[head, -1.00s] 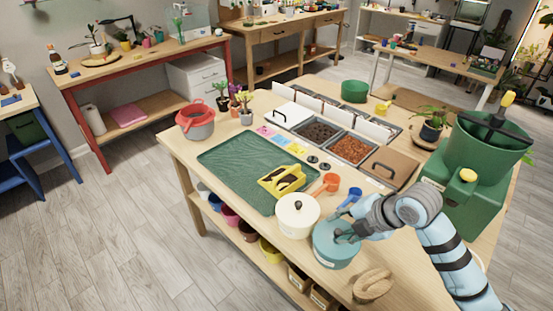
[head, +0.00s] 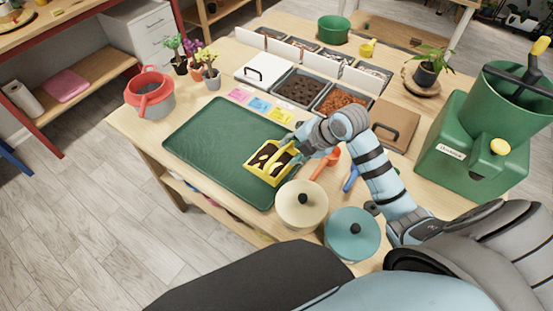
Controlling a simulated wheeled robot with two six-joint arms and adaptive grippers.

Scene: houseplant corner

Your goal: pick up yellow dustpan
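The yellow dustpan (head: 251,171) lies on the right part of the green tray (head: 206,130), with dark patches inside it. My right gripper (head: 291,149) is at the dustpan's upper right end, coming in from the right. Its two teal fingers show apart, one on the far side and one on the near side of that end. Whether they touch the dustpan cannot be made out. The gripper hides part of that end. My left gripper is not in view.
A cream lidded pot (head: 301,207) and a teal lidded pot (head: 352,236) stand close in front. An orange scoop (head: 326,164) and a blue scoop (head: 351,179) lie right of the gripper. Soil bins (head: 299,88) stand behind. The tray's left part is clear.

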